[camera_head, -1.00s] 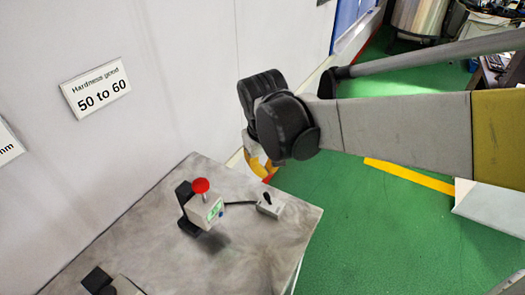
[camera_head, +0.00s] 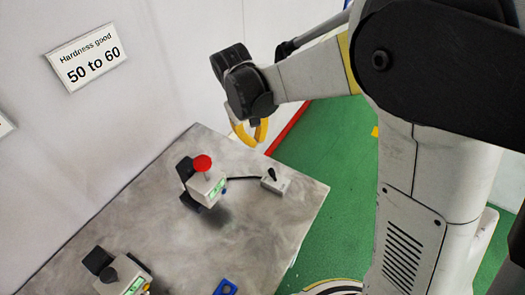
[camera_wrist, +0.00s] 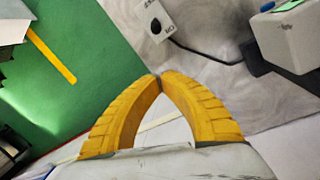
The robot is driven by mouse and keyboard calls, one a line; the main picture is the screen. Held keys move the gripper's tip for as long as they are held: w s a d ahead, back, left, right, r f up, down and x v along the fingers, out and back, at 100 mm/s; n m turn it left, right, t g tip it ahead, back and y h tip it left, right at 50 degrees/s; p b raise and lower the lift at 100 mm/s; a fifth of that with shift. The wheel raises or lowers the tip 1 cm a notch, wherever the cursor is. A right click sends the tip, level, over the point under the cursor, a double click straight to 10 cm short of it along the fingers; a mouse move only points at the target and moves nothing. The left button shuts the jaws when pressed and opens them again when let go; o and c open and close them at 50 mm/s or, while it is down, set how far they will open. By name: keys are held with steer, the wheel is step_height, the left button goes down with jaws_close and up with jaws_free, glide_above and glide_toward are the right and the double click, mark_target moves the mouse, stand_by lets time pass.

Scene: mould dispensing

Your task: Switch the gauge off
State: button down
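A light grey gauge (camera_head: 205,187) with a red knob on top and a green display stands on the metal table. A black cable runs from it to a small grey switch box (camera_head: 275,183) with a black toggle near the table's right edge. In the wrist view the switch box (camera_wrist: 172,12) carries OFF and ON lettering at the top; I cannot tell which way the toggle leans. Part of the gauge (camera_wrist: 290,38) shows at the upper right. My gripper (camera_wrist: 160,78) has yellow fingers with tips together and nothing between them. In the head view my gripper (camera_head: 250,142) hangs beyond the table's back edge, apart from the box.
A second device (camera_head: 122,277) with a black knob and green display stands at the table's lower left. A blue object (camera_head: 226,288) lies at the front. A wall sign (camera_head: 87,55) reads "Hardness good 50 to 60". Bare metal tabletop (camera_head: 265,235) lies in front of the switch box.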

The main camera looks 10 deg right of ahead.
mark_target(273, 175)
steer(key=f+b, duration=0.1)
steer(key=f, duration=0.2)
steer(key=d+f+b, duration=0.1)
steer(key=f, duration=0.2)
steer(key=f+b, duration=0.1)
steer(key=f, duration=0.1)
steer(key=shift+w+d+f, duration=0.25)
steer(key=shift+w+f, duration=0.05)
steer(key=shift+f, duration=0.1)
steer(key=s, duration=0.1)
steer(key=d+b, duration=0.1)
steer(key=s, duration=0.1)
steer(key=shift+s+d+r, duration=0.15)
steer(key=shift+s+r, duration=0.15)
steer(key=shift+s+d+r, duration=0.15)
steer(key=shift+s+r, duration=0.05)
steer(key=shift+s, duration=0.2)
